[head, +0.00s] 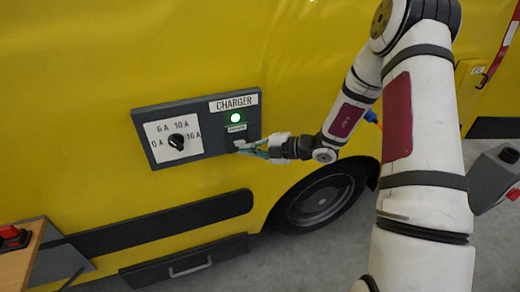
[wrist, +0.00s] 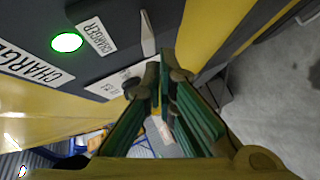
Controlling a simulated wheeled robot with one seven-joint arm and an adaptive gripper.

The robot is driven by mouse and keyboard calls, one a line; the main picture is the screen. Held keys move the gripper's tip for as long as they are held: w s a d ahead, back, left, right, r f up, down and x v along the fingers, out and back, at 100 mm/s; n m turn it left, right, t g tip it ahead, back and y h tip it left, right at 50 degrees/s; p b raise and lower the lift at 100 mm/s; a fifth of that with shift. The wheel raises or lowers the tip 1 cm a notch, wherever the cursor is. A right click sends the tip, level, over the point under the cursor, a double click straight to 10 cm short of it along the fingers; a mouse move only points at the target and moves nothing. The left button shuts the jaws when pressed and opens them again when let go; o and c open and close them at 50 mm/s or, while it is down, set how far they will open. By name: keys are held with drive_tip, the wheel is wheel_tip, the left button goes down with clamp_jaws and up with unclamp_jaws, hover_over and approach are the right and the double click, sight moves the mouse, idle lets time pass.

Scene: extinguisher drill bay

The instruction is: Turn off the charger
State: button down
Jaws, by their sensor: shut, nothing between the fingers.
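The dark grey charger panel (head: 211,150) is mounted on a yellow vehicle side. Its round lamp (head: 236,118) glows green; the lamp also shows in the wrist view (wrist: 67,42). A black rotary knob (head: 177,142) sits on a white dial marked 0 A, 6 A, 10 A and 16 A; its exact setting is unclear. A small pale lever (wrist: 148,35) stands out from the panel below the lamp. My gripper (head: 252,151) is shut and empty at the panel's lower right. In the wrist view its fingertips (wrist: 158,70) are close to the lever; contact cannot be told.
A wheel (head: 320,198) and a dark side strip (head: 160,223) lie below the panel. A table corner (head: 22,250) with a red-topped device (head: 13,238) is at lower left. A grey box (head: 492,178) stands at right. Grey floor is open below.

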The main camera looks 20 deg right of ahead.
sight(235, 148)
drive_tip(key=shift+w+f, duration=0.3)
drive_tip(key=shift+w, duration=0.25)
drive_tip(key=shift+w+f, duration=0.25)
drive_tip(key=shift+w, duration=0.3)
drive_tip(key=shift+w+f+b, duration=0.5)
drive_tip(key=shift+f, duration=0.1)
drive_tip(key=shift+s+r, duration=0.15)
drive_tip(key=shift+r, duration=0.15)
